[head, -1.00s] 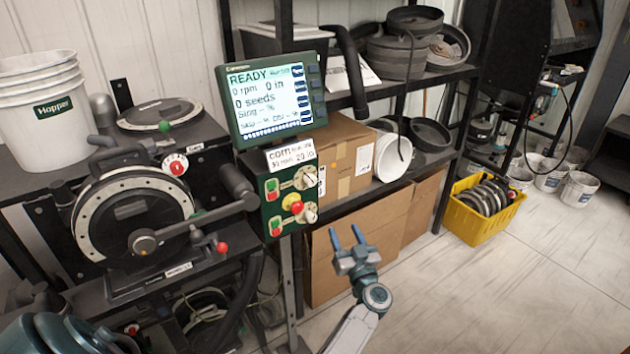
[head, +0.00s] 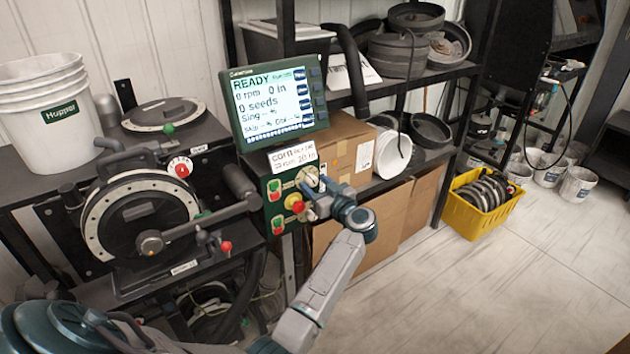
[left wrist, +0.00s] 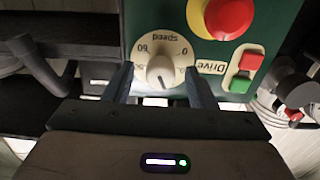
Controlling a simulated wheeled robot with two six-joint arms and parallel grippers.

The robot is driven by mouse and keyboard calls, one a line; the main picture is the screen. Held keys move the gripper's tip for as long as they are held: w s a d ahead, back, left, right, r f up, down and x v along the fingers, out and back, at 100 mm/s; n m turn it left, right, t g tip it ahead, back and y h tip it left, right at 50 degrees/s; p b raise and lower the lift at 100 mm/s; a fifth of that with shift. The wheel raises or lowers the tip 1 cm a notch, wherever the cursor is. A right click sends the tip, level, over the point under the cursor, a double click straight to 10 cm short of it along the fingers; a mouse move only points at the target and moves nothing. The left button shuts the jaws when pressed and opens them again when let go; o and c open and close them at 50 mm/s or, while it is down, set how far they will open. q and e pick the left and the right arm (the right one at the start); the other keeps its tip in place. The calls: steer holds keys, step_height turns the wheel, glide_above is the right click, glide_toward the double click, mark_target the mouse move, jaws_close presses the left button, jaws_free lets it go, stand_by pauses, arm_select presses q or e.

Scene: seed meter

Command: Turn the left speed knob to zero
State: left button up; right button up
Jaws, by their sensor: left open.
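A green control panel (head: 272,186) carries two cream knobs, buttons and a red-and-yellow stop button (head: 296,202). My left gripper (head: 312,190) is at the panel, around the upper speed knob (head: 307,175); the lower knob is mostly hidden behind it. In the left wrist view, turned upside down, the speed knob (left wrist: 160,72) lies between the two open fingers (left wrist: 161,84). Its dial shows 60 and 0 with "Speed" and "Drive" labels, and the dark pointer line aims away from the gap between 60 and 0. I cannot tell whether the fingers touch the knob. My right gripper is not seen.
A screen (head: 275,100) reading READY, 0 rpm stands above the panel. The seed meter disc (head: 140,215) with its crank is on the left, beside a white hopper bucket (head: 48,115). Cardboard boxes (head: 392,215) stand behind my arm.

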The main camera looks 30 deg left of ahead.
arm_select(q)
steer(key=shift+w+a, duration=0.15)
steer(key=shift+a, duration=0.2)
steer(key=c, duration=1)
steer(key=shift+o, duration=0.2)
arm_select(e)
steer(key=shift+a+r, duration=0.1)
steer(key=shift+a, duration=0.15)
